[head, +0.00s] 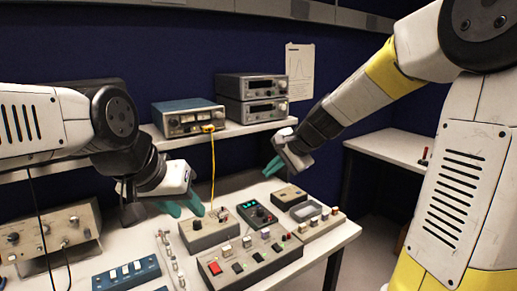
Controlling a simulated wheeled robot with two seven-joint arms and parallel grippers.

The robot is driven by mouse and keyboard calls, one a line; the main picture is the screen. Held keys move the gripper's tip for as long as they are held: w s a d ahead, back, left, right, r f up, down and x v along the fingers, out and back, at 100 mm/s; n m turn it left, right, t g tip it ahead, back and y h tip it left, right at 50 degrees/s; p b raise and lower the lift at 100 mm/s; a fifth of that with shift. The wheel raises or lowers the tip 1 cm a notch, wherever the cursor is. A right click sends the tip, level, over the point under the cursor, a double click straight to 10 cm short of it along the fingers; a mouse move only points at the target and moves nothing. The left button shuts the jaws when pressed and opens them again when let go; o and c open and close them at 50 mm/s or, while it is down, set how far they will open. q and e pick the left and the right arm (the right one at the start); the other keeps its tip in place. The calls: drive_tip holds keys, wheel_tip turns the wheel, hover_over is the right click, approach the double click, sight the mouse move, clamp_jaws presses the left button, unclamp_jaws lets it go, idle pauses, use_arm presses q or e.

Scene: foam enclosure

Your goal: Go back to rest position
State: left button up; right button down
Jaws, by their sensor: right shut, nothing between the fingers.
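My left gripper (184,206) has teal fingers and hangs over the bench beside a grey control box (208,232). Its two fingertips show apart, with nothing seen between them. Whether it touches the box I cannot tell. My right gripper (272,167) has its teal fingers shut and empty. It points down and left, above the back of the bench, behind a small dark box (289,196).
The white bench (318,244) holds a long grey panel with a red button (250,262), a blue switch box (126,274) and a grey instrument (54,233). A yellow cable (213,165) hangs from the blue meter (187,118) on the shelf. Another table (390,147) stands at right.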

drive_tip(key=s+d+r+n+h, duration=0.1)
drive_tip(key=s+d+n, duration=0.3)
drive_tip(key=s, duration=0.7)
drive_tip(key=s+d+r+n+h, duration=0.2)
drive_tip(key=s+d+n, duration=0.3)
drive_tip(key=s, duration=0.6)
drive_tip(key=shift+s+d+h, duration=0.3)
drive_tip(key=shift+d+h, duration=0.1)
drive_tip(key=shift+d, duration=0.45)
use_arm(q)
drive_tip(key=shift+c, duration=0.5)
